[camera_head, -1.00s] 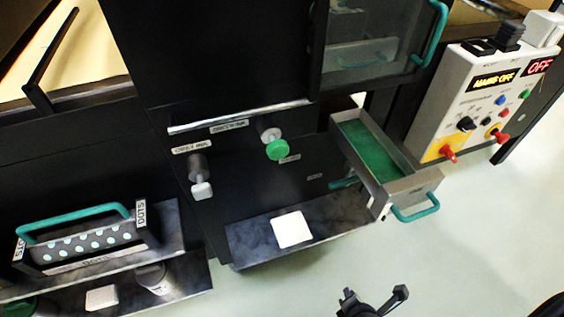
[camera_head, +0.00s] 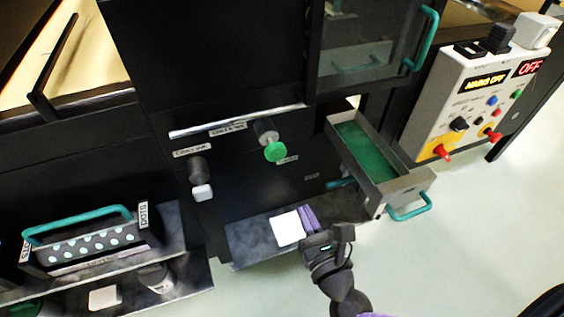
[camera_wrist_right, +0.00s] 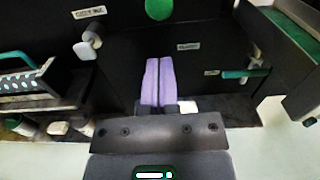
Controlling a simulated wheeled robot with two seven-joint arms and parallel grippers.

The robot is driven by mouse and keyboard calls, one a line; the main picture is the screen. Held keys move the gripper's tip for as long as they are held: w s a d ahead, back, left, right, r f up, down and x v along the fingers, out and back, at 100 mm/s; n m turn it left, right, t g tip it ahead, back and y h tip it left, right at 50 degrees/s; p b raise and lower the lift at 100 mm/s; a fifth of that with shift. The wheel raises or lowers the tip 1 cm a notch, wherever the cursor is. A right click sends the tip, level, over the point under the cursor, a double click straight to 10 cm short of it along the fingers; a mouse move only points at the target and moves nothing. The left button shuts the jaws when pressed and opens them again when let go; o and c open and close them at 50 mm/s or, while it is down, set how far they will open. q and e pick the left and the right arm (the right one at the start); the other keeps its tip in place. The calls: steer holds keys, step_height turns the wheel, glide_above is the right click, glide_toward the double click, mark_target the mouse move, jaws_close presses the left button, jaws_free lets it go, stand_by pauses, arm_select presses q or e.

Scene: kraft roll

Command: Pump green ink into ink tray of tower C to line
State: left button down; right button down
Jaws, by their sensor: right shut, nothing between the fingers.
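The ink tray (camera_head: 408,186) is pulled out of the dark machine front, with a teal handle on its front wall. Green ink (camera_head: 365,148) covers its floor; I cannot make out a fill line. The tray's wall also shows at the right of the right wrist view (camera_wrist_right: 301,98). A round green pump knob (camera_head: 275,151) sticks out of the panel left of the tray, and shows at the top of the right wrist view (camera_wrist_right: 159,9). My right gripper (camera_head: 308,215) is shut and empty, below the green knob and apart from it; its purple fingers (camera_wrist_right: 157,78) point at the panel.
A pale square knob (camera_head: 202,192) sits left of the green one. A white pad (camera_head: 286,229) lies on the dark ledge (camera_head: 250,243) beside my right fingers. A dotted roller (camera_head: 90,244) rests at lower left. A control box (camera_head: 470,90) stands at right.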

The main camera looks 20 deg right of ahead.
mark_target(278, 156)
steer(key=w, duration=1.1)
steer(key=shift+w+a+b, duration=0.2)
steer(key=shift+w+b, duration=0.2)
steer(key=shift+w, duration=0.65)
arm_select(q)
steer(key=shift+s+a+f, duration=0.2)
steer(key=shift+a+f, duration=0.05)
steer(key=shift+f, duration=0.25)
arm_select(e)
steer(key=shift+w, duration=0.15)
